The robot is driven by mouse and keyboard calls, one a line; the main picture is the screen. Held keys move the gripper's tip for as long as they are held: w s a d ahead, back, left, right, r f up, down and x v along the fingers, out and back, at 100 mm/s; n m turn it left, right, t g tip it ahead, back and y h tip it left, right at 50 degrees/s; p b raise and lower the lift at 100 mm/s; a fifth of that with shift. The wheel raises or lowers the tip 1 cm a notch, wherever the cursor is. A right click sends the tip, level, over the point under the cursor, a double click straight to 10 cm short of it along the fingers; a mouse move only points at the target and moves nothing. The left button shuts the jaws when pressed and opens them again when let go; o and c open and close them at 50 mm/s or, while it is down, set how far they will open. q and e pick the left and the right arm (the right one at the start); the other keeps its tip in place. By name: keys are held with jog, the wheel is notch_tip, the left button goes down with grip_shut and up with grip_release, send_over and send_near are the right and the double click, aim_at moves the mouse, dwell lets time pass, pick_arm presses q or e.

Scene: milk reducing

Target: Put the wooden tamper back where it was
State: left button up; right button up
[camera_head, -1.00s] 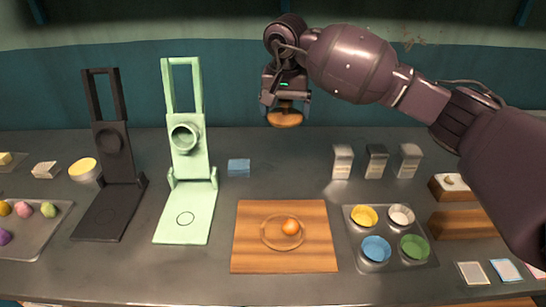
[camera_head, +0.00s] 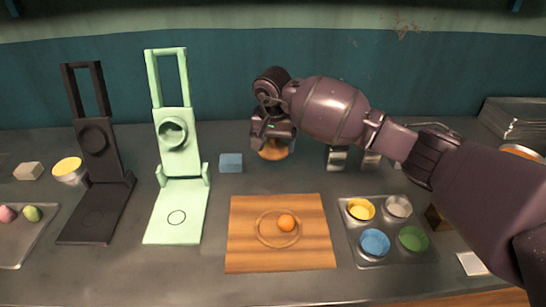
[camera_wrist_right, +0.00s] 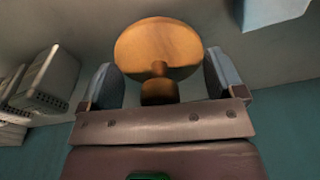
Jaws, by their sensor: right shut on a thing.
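The wooden tamper (camera_head: 273,151) is held in my right gripper (camera_head: 272,138) near the back of the counter, just right of a small blue block. In the right wrist view the tamper (camera_wrist_right: 158,50) shows its round wooden disc and a short stem between the two fingers of the right gripper (camera_wrist_right: 160,85). In the head view the gripper hides the tamper's upper part. I cannot tell whether the disc touches the counter. My left gripper is not in view.
The blue block (camera_head: 231,162) sits close to the left of the tamper. The green press (camera_head: 180,190) and black press (camera_head: 100,190) stand further left. Small boxes (camera_head: 337,158) stand to the right, partly behind my arm.

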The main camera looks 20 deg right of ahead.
aim_at(273, 166)
jog(key=shift+f, duration=0.45)
notch_tip(273, 166, down, 4)
jog(key=shift+f, duration=0.1)
jog(key=shift+f+b, duration=0.1)
jog(key=shift+b, duration=0.2)
jog(key=o, duration=0.6)
